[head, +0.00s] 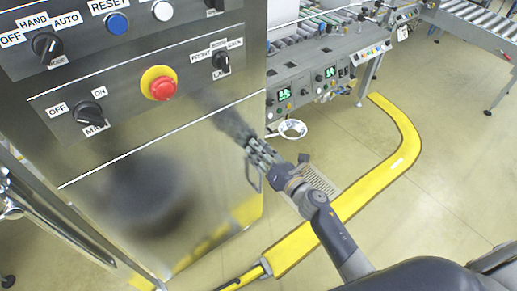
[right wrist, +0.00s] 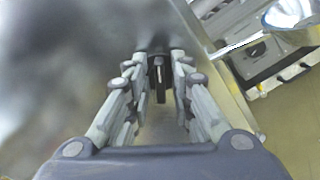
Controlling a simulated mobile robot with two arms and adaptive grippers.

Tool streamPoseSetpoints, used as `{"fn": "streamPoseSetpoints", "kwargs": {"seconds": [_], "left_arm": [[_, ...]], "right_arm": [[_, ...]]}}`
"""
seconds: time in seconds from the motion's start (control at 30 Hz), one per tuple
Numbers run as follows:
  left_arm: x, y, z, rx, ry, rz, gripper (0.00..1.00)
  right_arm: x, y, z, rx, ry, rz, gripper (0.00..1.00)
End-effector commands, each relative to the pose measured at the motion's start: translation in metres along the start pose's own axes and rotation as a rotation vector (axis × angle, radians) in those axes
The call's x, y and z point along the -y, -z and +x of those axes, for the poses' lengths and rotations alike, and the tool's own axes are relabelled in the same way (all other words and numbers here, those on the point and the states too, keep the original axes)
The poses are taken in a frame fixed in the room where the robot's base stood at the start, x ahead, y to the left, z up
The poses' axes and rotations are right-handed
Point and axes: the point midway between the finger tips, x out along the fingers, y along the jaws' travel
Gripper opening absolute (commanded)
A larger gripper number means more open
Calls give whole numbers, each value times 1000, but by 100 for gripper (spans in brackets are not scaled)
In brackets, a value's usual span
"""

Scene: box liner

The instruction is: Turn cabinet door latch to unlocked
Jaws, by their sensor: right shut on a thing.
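The cabinet door (head: 140,190) is a shiny brushed-metal panel below the control panel. My right gripper (head: 250,146) reaches in from the lower right to the door near its right edge, and a dark blurred reflection of it shows in the metal. In the right wrist view, the gripper (right wrist: 160,58) is shut on a small dark latch (right wrist: 160,80), which stands between the fingertips against the metal surface. The latch is hidden behind the gripper in the head view. I cannot tell its exact turn angle. My left gripper is not in view.
Above the door are an OFF/ON knob (head: 89,113), a red emergency button on a yellow base (head: 162,85) and other switches. A roller conveyor machine (head: 310,80) stands behind. A yellow curved rail (head: 350,200) lies on the right. Chrome bars (head: 12,209) show at the left.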

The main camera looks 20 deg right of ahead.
Motion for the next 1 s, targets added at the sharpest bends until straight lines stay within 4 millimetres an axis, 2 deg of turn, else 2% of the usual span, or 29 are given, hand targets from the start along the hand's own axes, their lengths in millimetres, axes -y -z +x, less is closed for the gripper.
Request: {"fn": "streamPoseSetpoints", "kwargs": {"seconds": [0.6, 1.0], "left_arm": [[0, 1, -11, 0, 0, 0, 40], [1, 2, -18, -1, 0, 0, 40]], "right_arm": [[3, 0, 0, -1, 2, 583, 0], [4, 2, 0, 0, 2, 873, 0]]}}
